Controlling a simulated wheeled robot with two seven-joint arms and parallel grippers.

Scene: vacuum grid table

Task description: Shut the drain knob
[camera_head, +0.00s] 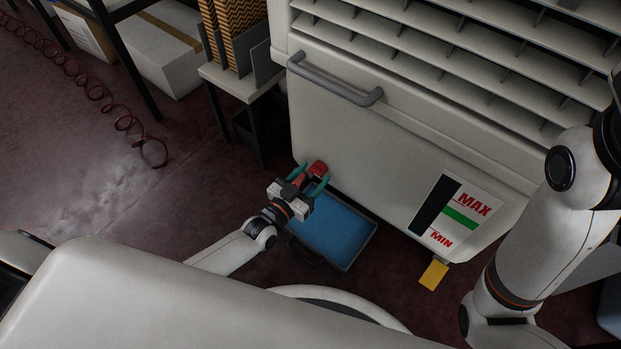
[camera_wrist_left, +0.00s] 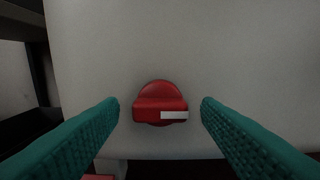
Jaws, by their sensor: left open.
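The red drain knob (camera_head: 318,168) is on the lower front of the pale vacuum table cabinet (camera_head: 370,140). In the left wrist view the knob (camera_wrist_left: 160,104) is round, with a raised grip bar lying level and a white mark on the bar's right end. My left gripper (camera_head: 308,179) is open, with its green fingers one on each side of the knob. In the left wrist view the fingers (camera_wrist_left: 160,116) stand apart from it, with gaps on both sides. My right arm shows at the right edge, but its gripper is not in view.
A blue tray (camera_head: 335,228) lies on the floor below the knob. A grey handle (camera_head: 335,82) and a MAX/MIN gauge (camera_head: 450,212) are on the cabinet front. A yellow tag (camera_head: 433,274) hangs below the gauge. A small table (camera_head: 240,85) stands at left.

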